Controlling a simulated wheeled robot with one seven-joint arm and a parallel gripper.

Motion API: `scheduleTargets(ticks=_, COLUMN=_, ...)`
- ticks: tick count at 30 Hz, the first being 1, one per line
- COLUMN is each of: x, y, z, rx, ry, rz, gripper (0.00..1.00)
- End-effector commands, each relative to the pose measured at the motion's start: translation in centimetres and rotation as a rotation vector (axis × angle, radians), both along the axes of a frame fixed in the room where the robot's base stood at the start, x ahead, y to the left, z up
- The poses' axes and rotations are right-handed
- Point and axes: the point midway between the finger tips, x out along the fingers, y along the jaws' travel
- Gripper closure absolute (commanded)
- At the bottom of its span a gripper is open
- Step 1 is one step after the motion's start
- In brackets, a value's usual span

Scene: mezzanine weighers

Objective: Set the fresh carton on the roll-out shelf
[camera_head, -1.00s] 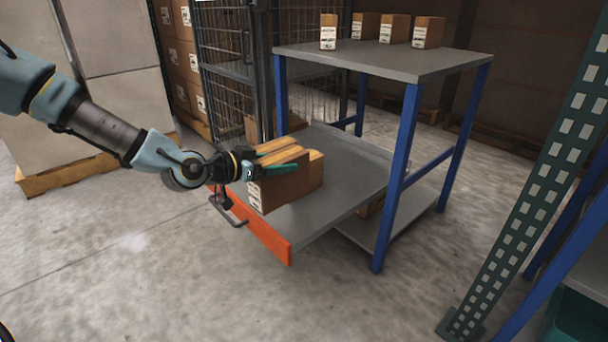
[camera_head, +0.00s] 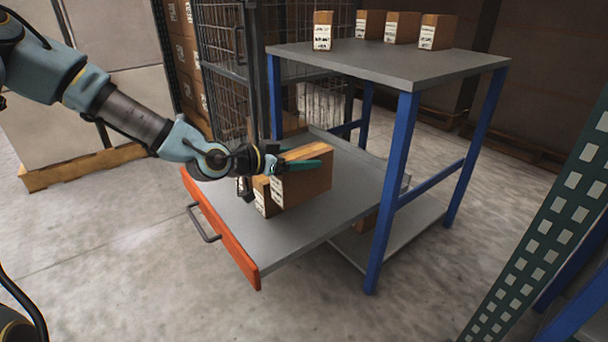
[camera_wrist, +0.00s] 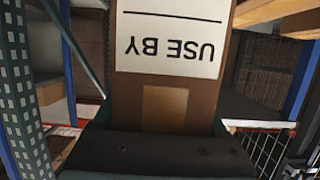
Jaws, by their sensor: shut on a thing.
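My gripper (camera_head: 300,163) is shut on a brown carton (camera_head: 308,186) with a white label, over the roll-out shelf. The carton looks upright, its base seemingly just above the shelf; the gap is unclear. In the wrist view this carton (camera_wrist: 178,105) fills the middle, with an upside-down "USE BY" label. The roll-out shelf (camera_head: 300,228) is a grey deck, pulled out, with an orange front (camera_head: 222,232) and a dark handle (camera_head: 203,224).
Several labelled cartons, one here (camera_head: 437,32), stand on the grey top (camera_head: 390,66) of the blue-legged bench. A blue leg (camera_head: 391,190) stands right of the shelf. A mesh cage (camera_head: 222,70) is behind. The shelf's front part is bare. A perforated green post (camera_head: 550,220) is at right.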

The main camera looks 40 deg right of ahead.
Motion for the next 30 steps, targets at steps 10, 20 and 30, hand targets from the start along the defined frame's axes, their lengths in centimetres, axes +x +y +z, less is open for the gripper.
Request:
scheduleTargets(ticks=10, x=0.0, y=0.0, z=-4.9, rx=-0.002, ry=0.003, rz=0.001, gripper=1.00)
scheduleTargets(ticks=20, x=0.0, y=0.0, z=-7.7, rx=-0.001, ry=0.001, rz=0.000, gripper=1.00)
scheduleTargets(ticks=30, x=0.0, y=0.0, z=-9.9, rx=-0.002, ry=-0.002, rz=0.000, gripper=1.00)
